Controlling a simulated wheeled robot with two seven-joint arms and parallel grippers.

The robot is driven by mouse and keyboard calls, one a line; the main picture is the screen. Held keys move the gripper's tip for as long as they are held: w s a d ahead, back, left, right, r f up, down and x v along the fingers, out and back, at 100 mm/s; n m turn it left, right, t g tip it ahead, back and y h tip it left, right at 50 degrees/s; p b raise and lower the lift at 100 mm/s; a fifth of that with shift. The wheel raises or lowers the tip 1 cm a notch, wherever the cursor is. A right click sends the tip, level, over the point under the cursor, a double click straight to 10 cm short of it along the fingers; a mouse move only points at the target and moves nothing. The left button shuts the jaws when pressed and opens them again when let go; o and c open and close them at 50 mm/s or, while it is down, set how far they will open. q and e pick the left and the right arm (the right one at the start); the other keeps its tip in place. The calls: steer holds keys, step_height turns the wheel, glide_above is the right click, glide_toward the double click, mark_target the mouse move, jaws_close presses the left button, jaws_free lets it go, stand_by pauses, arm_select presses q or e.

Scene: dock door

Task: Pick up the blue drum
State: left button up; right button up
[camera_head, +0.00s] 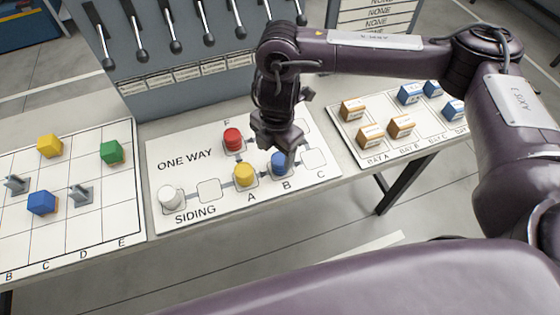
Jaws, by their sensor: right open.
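The blue drum (278,165) stands upright on the square marked B of the white siding board (228,208). My right gripper (279,147) is directly above the drum and hides its top. Its jaws are open and point down; I cannot tell whether they reach around the drum's sides. A yellow drum (244,174) stands on square A to the left. A red drum (233,139) stands on square F behind. A white drum (171,198) stands at the left end. My left gripper does not show.
A bay board (432,146) at the right holds several small boxes. A lever panel (190,50) stands behind. Square C is empty.

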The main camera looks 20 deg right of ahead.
mark_target(280, 158)
steer(key=shift+w+d+r+h, duration=0.1)
steer(key=shift+d+r+h, duration=0.05)
steer(key=shift+d, duration=0.25)
steer(key=shift+w+d+r+h, duration=0.1)
steer(key=shift+d+h, duration=0.05)
steer(key=shift+d, duration=0.25)
steer(key=shift+s+d+f, duration=0.1)
steer(key=shift+d+f, duration=0.05)
steer(key=shift+f, duration=0.05)
steer(key=f, duration=0.2)
steer(key=f+b, duration=0.1)
steer(key=f, duration=0.4)
steer(key=shift+w+a+f, duration=0.15)
steer(key=shift+w+a, duration=0.1)
steer(key=shift+w, duration=0.1)
steer(key=c, duration=1.1)
